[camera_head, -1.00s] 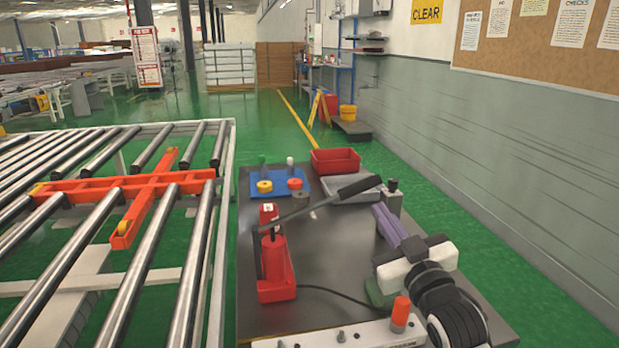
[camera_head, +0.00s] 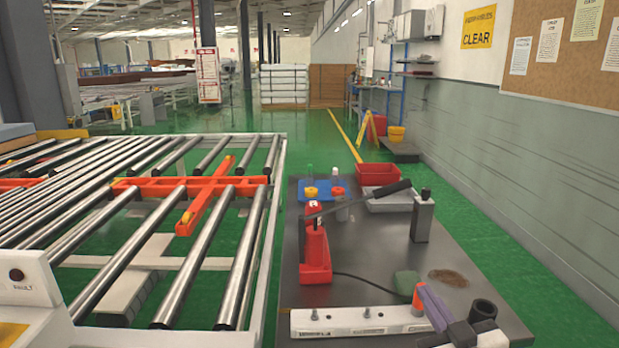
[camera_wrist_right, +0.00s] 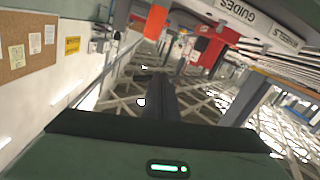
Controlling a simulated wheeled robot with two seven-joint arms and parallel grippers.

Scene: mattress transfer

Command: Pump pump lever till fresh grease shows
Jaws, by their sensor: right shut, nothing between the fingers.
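The red grease pump (camera_head: 314,252) stands upright on the dark table. Its long pump lever (camera_head: 350,205) slants up to the right and ends in a thick black grip (camera_head: 386,191). A black hose (camera_head: 365,283) runs from the pump towards a white block (camera_head: 340,321) with small fittings and an orange-capped piece (camera_head: 418,297). My right gripper (camera_head: 427,291) is shut and empty beside that orange piece, well below the lever in the picture; I cannot tell if they touch. Its closed dark fingers show in the right wrist view (camera_wrist_right: 160,98). My left gripper is out of view. I cannot make out fresh grease.
A brown smear (camera_head: 448,277) marks the right side.

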